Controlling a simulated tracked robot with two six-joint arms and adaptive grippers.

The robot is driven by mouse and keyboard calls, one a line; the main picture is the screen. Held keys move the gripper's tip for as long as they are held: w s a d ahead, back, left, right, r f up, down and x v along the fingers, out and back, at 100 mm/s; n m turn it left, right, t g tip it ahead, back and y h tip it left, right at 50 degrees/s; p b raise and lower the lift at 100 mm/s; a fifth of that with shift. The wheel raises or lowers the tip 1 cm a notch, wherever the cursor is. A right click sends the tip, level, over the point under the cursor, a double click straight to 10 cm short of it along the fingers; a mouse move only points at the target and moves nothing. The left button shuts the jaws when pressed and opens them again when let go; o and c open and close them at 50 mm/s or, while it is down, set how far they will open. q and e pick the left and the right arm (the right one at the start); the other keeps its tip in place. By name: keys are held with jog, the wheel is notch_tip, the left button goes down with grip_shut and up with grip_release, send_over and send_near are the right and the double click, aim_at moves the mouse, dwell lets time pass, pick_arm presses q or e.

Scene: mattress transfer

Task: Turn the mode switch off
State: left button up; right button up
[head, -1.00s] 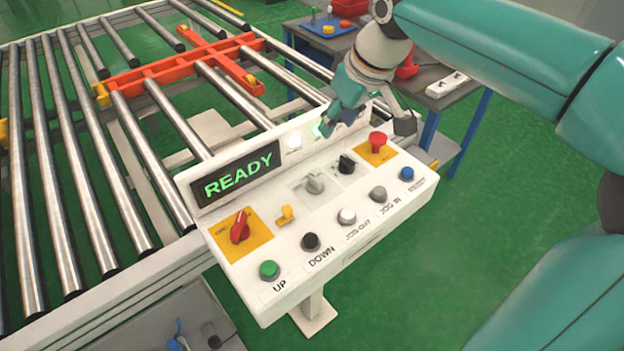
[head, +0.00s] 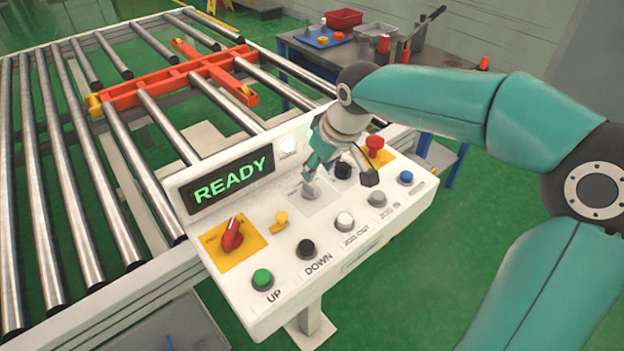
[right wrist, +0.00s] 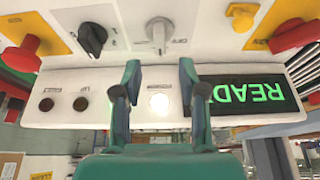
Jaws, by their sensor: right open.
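The control panel (head: 330,235) shows a grey rotary knob (head: 309,191) in its middle, on a pale square plate. A black rotary knob (head: 343,169) is to its right, partly behind my arm. I cannot read which knob is labelled as the mode switch. My right gripper (head: 313,172) is open and empty, close above and behind the grey knob. In the right wrist view, the gripper (right wrist: 160,92) has its fingers apart, and the grey knob (right wrist: 158,30) lies beyond the gap between them. Contact is not visible. My left gripper is out of view.
A lit READY display (head: 232,184) stands at the panel's back left. A red rotary switch (head: 232,235), small yellow switch (head: 281,219), red mushroom button (head: 374,145) and several push buttons surround the knobs. A roller conveyor (head: 55,215) lies to the left.

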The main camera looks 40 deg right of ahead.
aim_at(312, 183)
jog(key=x, duration=0.6)
jog(key=shift+w+f, duration=0.1)
jog(key=shift+f, duration=0.15)
grip_shut()
